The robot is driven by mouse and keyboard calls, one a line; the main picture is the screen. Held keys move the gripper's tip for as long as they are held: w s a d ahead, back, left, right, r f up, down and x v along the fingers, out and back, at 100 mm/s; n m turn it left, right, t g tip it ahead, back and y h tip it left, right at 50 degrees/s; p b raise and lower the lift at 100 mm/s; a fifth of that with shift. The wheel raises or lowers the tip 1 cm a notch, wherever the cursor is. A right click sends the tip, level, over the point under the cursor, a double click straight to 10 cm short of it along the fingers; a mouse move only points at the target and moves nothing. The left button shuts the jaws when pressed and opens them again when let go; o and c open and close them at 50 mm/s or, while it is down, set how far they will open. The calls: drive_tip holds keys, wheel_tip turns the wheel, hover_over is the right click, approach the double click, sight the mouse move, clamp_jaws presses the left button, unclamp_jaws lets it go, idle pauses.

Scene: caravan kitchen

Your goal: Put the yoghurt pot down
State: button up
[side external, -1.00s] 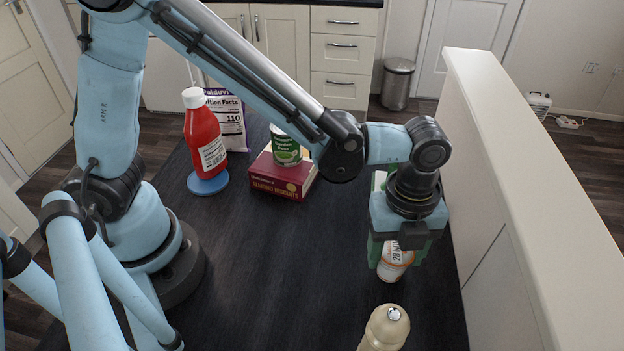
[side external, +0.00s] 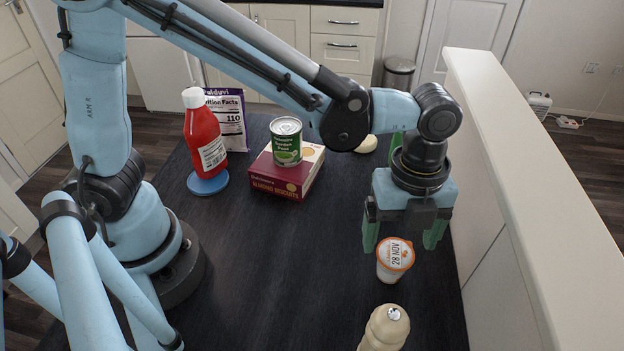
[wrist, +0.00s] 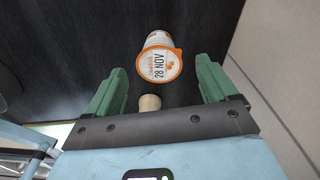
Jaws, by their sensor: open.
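The yoghurt pot (side external: 394,262) is white with an orange-rimmed lid marked "28 NOV". It stands upright on the dark table (side external: 290,270), near the table's right side. It also shows in the wrist view (wrist: 159,62), ahead of and between the fingers. My gripper (side external: 404,240) is open, its green fingers spread wide and apart from the pot. In the side view it is above and just behind the pot. In the wrist view my gripper (wrist: 160,85) holds nothing.
A cream pepper mill (side external: 386,328) stands in front of the pot. A green can (side external: 286,145) stands on a red biscuit box (side external: 268,180). A ketchup bottle (side external: 206,140) stands on a blue coaster (side external: 208,184). A pale ledge (side external: 530,190) runs along the right.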

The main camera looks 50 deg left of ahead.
wheel_tip(320, 180, up, 8)
drive_tip(key=f, duration=0.1)
drive_tip(key=s+a+n+t, duration=0.2)
drive_tip(key=a+n+t, duration=0.5)
drive_tip(key=a+n, duration=1.5)
drive_tip(key=n, duration=0.2)
drive_tip(key=shift+s+a+f+n+t, duration=0.15)
drive_tip(key=shift+a+n+t, duration=0.15)
drive_tip(key=shift+n, duration=0.1)
drive_tip(key=m+g, duration=0.8)
drive_tip(key=m, duration=1.7)
hover_over(396, 248)
drive_tip(key=shift+f, duration=0.25)
